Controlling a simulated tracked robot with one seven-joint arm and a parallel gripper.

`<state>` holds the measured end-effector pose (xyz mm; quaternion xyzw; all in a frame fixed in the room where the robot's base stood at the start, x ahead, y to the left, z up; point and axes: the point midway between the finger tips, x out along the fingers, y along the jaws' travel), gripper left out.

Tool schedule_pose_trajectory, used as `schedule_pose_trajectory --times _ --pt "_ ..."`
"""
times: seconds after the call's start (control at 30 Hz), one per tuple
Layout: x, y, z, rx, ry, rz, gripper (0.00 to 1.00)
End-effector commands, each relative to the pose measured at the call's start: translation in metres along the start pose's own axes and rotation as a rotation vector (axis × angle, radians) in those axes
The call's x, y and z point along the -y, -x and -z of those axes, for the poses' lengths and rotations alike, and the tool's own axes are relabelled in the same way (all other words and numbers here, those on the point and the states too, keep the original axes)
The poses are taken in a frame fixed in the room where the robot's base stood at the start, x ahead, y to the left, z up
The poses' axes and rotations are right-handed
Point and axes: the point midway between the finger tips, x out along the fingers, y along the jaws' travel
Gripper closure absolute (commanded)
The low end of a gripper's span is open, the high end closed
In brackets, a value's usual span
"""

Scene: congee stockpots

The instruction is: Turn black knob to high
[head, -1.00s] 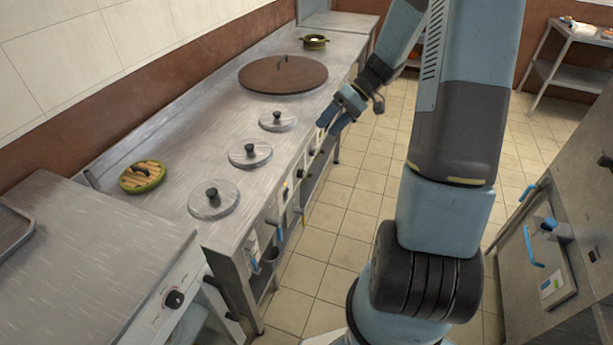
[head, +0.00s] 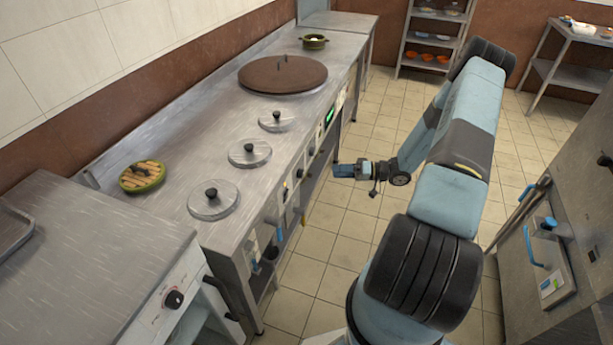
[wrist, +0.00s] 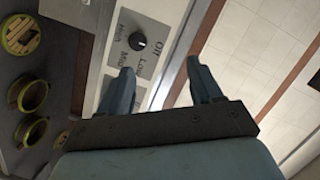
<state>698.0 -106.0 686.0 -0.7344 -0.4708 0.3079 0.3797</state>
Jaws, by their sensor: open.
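A black knob (wrist: 138,41) sits on a pale control panel (wrist: 165,18) in the wrist view. Lettering around it includes Off, Low and what looks like High; the knob's pointer is too small to read. My gripper (wrist: 159,66) is open and empty, its two blue fingers apart. The knob lies just beyond the fingertips, nearer the left finger, with no visible contact. In the head view my gripper (head: 336,170) is beside the front of the steel counter (head: 215,165); I cannot tell which front control there is this knob.
Another black knob (head: 174,299) is on the nearer unit at lower left. Several lidded pots, including a large brown lid (head: 283,75), are set in the counter. A bamboo steamer (head: 142,177) lies on top. The tiled floor (head: 335,240) beside the counter is clear.

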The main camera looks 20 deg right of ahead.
Motion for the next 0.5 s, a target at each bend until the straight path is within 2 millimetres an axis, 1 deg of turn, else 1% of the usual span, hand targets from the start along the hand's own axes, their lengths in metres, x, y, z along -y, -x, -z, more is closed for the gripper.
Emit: schedule_pose_trajectory --times 0.03,0.1,0.2,0.37,0.5 --pt "-0.012 0.002 -0.007 -0.040 0.000 0.002 0.35" --pt "-0.024 0.003 -0.014 -0.085 0.009 0.004 0.35" --pt "-0.037 0.004 -0.021 -0.135 0.020 0.003 0.35" --pt "-0.046 0.004 -0.026 -0.172 0.031 0.001 0.35" --pt "-0.047 -0.005 -0.025 -0.177 0.033 0.001 0.35"
